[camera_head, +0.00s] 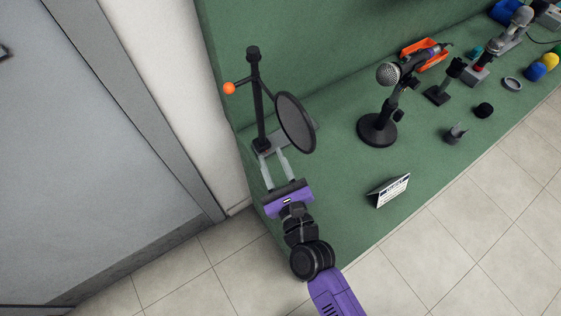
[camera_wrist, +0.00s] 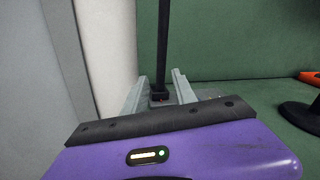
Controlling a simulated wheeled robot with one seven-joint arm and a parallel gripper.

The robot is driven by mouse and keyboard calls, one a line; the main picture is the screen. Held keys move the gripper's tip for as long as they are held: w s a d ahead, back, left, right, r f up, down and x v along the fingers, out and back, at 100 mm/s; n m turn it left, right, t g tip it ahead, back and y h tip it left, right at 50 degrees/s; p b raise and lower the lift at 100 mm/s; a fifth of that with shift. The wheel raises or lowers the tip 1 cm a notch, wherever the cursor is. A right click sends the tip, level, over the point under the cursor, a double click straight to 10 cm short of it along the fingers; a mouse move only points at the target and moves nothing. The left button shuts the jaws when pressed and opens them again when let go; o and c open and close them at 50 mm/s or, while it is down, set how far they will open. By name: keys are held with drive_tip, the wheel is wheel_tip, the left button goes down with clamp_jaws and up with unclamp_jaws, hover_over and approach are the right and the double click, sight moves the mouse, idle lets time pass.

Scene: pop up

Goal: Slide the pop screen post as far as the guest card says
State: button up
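The pop screen post (camera_head: 258,105) is a black upright pole at the left end of the green bench. It carries a round dark pop screen (camera_head: 295,123) on its right and an orange knob (camera_head: 229,88) on its left. The post also shows in the wrist view (camera_wrist: 163,45). My gripper (camera_head: 269,156) is open, its two pale fingers pointing at the post's base. In the wrist view the fingers stand on either side of the black foot (camera_wrist: 159,97), with gaps visible. The guest card (camera_head: 388,189) is a small white tent card on the bench front; its text is too small to read.
A desk microphone (camera_head: 377,128) on a round base stands right of the pop screen. An orange tray (camera_head: 424,55) and several small parts lie farther right on the green bench (camera_head: 335,205). A white wall edge and grey door (camera_head: 90,140) are close on the left.

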sight(263, 135)
drive_tip(key=m, duration=0.2)
drive_tip(key=shift+d+f+m, duration=0.1)
drive_tip(key=shift+f+m, duration=0.15)
drive_tip(key=shift+m, duration=0.05)
drive_tip(key=shift+w+m, duration=0.15)
drive_tip(key=shift+m, duration=0.15)
drive_tip(key=x, duration=0.7)
drive_tip(key=shift+w, duration=0.3)
drive_tip(key=shift+c, duration=0.6)
clamp_jaws()
